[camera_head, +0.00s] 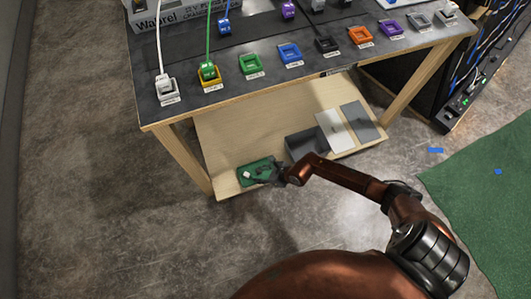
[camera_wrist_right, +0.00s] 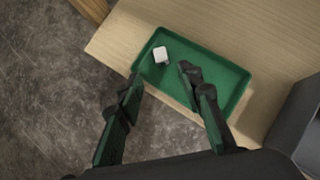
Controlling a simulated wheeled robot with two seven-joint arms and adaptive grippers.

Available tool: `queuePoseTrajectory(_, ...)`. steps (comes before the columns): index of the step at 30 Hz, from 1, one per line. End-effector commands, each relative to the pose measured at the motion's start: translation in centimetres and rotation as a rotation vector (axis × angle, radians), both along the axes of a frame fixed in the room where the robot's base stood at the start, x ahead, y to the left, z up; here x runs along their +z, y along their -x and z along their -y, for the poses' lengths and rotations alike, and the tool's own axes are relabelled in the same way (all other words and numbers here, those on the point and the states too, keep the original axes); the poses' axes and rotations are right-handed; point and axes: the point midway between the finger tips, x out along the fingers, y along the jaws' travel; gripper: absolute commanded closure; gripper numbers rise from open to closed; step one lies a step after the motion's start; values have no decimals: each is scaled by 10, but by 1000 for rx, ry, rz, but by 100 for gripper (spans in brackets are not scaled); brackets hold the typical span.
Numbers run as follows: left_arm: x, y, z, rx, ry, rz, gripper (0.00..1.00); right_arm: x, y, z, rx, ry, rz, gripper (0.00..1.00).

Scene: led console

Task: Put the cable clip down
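A small white block (camera_wrist_right: 161,54), which seems to be the cable clip, lies in a shallow green tray (camera_wrist_right: 236,78) on the lower wooden shelf. The white block (camera_head: 247,174) and the green tray (camera_head: 247,165) also show in the head view, at the shelf's front left. My right gripper (camera_wrist_right: 158,80) is open and empty, its two fingers spread over the tray's near side. The white block lies just beyond the fingertips, apart from them. In the head view my right gripper (camera_head: 275,176) is at the tray's right part and partly covers it. My left gripper is not in view.
A grey bin (camera_head: 304,143), a white panel (camera_head: 335,131) and a dark grey panel (camera_head: 360,121) lie right of the tray on the shelf (camera_head: 224,131). The dark tabletop (camera_head: 231,91) with several coloured sockets overhangs above. A wooden leg (camera_head: 183,159) stands left.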

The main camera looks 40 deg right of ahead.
Motion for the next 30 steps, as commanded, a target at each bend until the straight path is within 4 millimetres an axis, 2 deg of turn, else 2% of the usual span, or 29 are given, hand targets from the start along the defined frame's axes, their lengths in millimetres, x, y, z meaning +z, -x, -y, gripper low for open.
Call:
queuePoseTrajectory(3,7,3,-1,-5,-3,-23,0,6,4,3,-1,1,0,66)
queuePoseTrajectory(13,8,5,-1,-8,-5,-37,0,6,6,2,-2,-4,-2,66)
queuePoseTrajectory(14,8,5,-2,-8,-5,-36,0,7,8,-1,-5,-15,-2,66)
queuePoseTrajectory(17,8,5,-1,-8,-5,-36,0,17,18,-26,-45,-125,-2,66)
queuePoseTrajectory(20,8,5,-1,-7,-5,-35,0,46,33,-67,-157,-362,-4,66)
queuePoseTrajectory(21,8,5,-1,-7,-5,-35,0,64,39,-82,-227,-484,-4,66)
queuePoseTrajectory(24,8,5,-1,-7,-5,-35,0,111,48,-98,-456,-803,-20,66)
queuePoseTrajectory(26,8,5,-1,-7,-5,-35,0,135,52,-92,-616,-981,-34,66)
queuePoseTrajectory(27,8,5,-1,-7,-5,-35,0,147,55,-82,-732,-1093,-48,66)
queuePoseTrajectory(30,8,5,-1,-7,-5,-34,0,160,69,-47,-1048,-1342,-95,66)
